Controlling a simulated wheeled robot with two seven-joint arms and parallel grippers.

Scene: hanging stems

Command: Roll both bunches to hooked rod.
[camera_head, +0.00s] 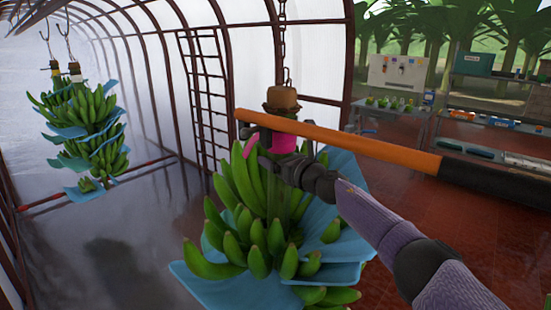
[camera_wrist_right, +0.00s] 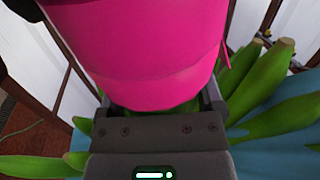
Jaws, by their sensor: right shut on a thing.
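A large green banana bunch (camera_head: 265,225) with blue sheets between its hands hangs close in front of me from a chain (camera_head: 283,45). A pink band (camera_head: 284,143) wraps its stem below a brown top; the band (camera_wrist_right: 145,50) fills much of the right wrist view. My right gripper (camera_head: 270,160) is shut around the stem at the band, its fingers partly hidden. More green bananas (camera_head: 85,115) with blue sheets hang at far left under two hooks; whether they are one bunch or two overlapping is unclear. My left gripper is out of view.
An orange rod with a black end (camera_head: 340,142) crosses in front of the stem toward the right edge; no hook shows on it. A ladder (camera_head: 205,95) stands behind. Shelves (camera_head: 490,110) stand at right. The floor (camera_head: 130,240) at left is clear.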

